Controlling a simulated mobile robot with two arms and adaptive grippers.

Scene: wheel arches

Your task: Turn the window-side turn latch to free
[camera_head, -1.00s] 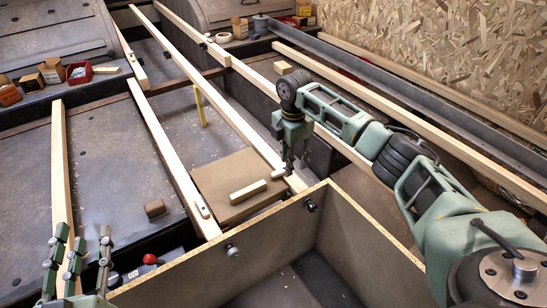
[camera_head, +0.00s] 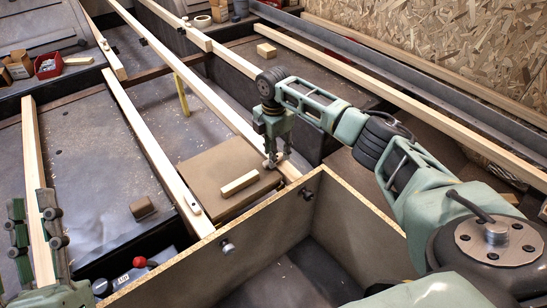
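My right gripper (camera_head: 274,161) points down onto the long pale wooden rail (camera_head: 230,117) beside the brown box. Its fingertips are at or just above the rail, where they cover a small turn latch; I cannot tell whether they grip it. I cannot tell from the view which latch is on the window side.
A brown box (camera_head: 225,165) with a loose wooden block (camera_head: 240,183) on it sits between the rails. An open bin (camera_head: 180,270) with dark knobs stands in front. A yellow strip (camera_head: 182,96) and a brown block (camera_head: 142,207) are nearby.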

